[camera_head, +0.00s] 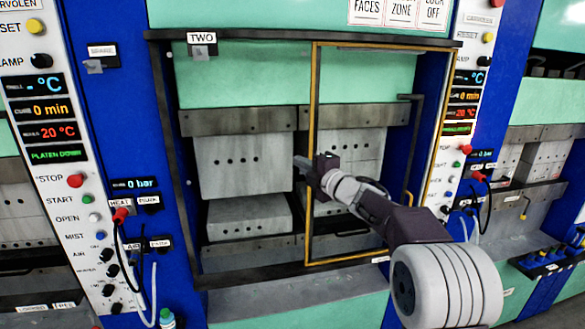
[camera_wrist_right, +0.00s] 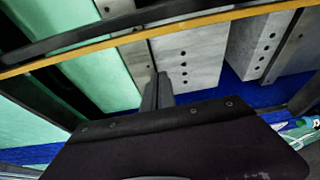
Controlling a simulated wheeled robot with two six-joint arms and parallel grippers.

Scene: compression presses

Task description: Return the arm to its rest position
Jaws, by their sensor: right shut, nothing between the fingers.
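My right arm reaches in from the lower right in the head view, across the front of the press marked TWO. My right gripper (camera_head: 302,164) is shut and empty, in front of the gap between the press's grey blocks. In the right wrist view the closed fingers (camera_wrist_right: 158,92) point toward the grey blocks, with nothing between them. The yellow-edged guard frame (camera_head: 313,90) stands beside the gripper; I cannot tell whether they touch. My left gripper is not in view.
A left control panel (camera_head: 75,215) has buttons, displays and hanging cables. A second panel (camera_head: 455,150) stands to the right, behind my arm. The press's lower sill (camera_head: 270,298) runs below. Another press (camera_head: 540,160) is at far right.

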